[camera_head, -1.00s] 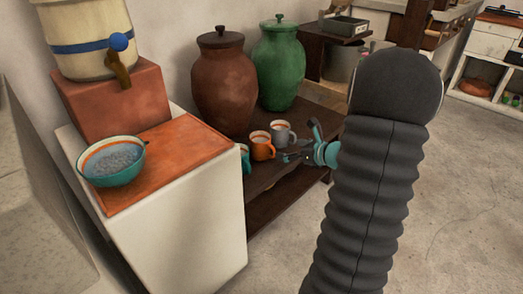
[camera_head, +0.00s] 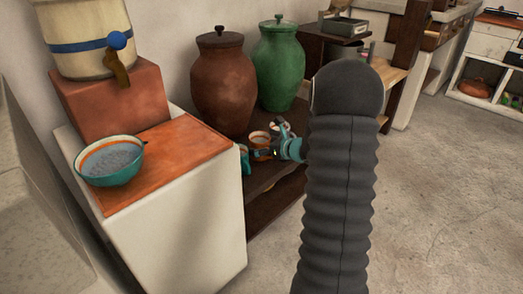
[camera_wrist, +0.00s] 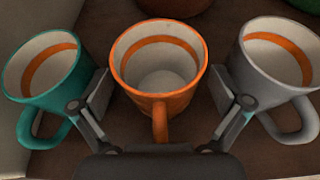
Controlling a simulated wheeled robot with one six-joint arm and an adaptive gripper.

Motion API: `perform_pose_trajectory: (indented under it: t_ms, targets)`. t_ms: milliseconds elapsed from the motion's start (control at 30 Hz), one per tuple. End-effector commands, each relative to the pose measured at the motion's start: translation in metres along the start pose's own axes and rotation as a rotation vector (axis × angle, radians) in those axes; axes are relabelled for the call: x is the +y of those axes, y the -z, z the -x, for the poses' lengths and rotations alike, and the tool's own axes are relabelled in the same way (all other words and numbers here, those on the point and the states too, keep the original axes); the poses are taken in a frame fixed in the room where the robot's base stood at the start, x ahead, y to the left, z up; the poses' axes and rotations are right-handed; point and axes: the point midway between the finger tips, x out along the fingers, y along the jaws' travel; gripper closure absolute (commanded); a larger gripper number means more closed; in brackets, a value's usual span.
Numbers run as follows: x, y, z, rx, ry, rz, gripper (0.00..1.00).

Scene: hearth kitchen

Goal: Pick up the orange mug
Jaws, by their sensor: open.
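The orange mug (camera_wrist: 160,95) stands upright in the middle of the wrist view, with a pale inside and its handle pointing toward me. In the head view the mug (camera_head: 260,149) stands on a low dark wooden bench, partly hidden by my gripper. My gripper (camera_wrist: 159,98) is open, with one finger on each side of the orange mug. I cannot tell whether the fingers touch it. It also shows in the head view (camera_head: 274,151).
A teal mug (camera_wrist: 48,75) stands close on the left and a grey mug (camera_wrist: 275,68) close on the right. A brown jar (camera_head: 223,85) and a green jar (camera_head: 279,70) stand behind. A teal bowl (camera_head: 110,170) sits on the counter at left.

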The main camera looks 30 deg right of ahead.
Motion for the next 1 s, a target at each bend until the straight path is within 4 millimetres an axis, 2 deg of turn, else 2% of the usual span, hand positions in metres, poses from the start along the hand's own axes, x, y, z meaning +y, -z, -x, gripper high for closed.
perform_pose_trajectory:
  t_ms: [67, 267, 367, 500, 533, 833, 1000]
  targets:
    - [0.0, 0.0, -0.006, 0.0, 0.0, 0.0, 0.0]
    - [0.0, 0.0, -0.006, 0.0, 0.001, 0.0, 0.0]
    - [0.0, 0.0, -0.006, 0.0, 0.001, 0.0, 0.22]
    - [0.0, 0.0, -0.006, 0.0, 0.0, 0.0, 0.57]
    - [0.0, 0.0, -0.006, 0.0, 0.0, 0.0, 0.62]
    - [0.0, -0.001, -0.005, 0.0, 0.0, 0.001, 0.62]
    - [0.0, -0.01, -0.002, -0.001, 0.0, 0.003, 0.62]
